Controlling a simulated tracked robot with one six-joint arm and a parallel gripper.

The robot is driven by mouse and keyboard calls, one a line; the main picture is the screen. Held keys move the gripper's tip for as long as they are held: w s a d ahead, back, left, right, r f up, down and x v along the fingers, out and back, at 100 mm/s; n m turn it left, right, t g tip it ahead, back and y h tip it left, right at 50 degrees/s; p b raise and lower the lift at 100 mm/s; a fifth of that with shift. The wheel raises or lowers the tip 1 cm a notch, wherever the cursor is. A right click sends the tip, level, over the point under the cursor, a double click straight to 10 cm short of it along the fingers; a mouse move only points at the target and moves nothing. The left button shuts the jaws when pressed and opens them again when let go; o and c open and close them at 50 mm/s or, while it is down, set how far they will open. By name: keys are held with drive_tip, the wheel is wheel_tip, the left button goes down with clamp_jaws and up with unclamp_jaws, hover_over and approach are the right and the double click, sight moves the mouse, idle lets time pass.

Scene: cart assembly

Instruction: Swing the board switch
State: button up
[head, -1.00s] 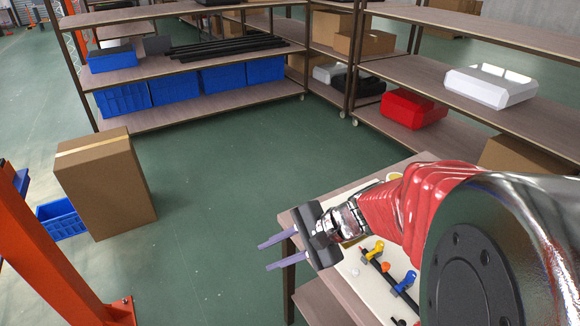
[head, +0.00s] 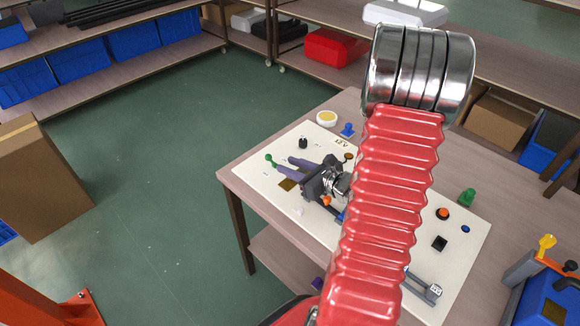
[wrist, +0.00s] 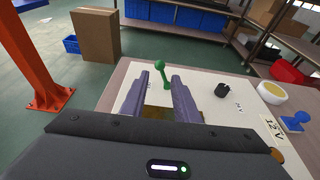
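The board (head: 462,258) is a cream panel lying on the table, partly hidden by my red arm. A green ball-topped lever (head: 270,160), which looks like the board switch, stands near its left corner. My gripper (head: 284,163) is low over the board, with its purple fingers pointing at the lever. In the wrist view the green lever (wrist: 161,70) stands upright in the gap between the fingertips or just past them; I cannot tell which. The fingers (wrist: 161,80) are apart and hold nothing. A brass-coloured plate (wrist: 158,112) lies below them.
An orange button (head: 443,213) and a green part (head: 467,196) lie to the right. Open floor (head: 150,190) is left of the table.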

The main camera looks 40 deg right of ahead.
sight(270, 160)
drive_tip(key=shift+w, duration=0.15)
drive_tip(key=shift+x, duration=3.95)
drive_tip(key=c, duration=0.6)
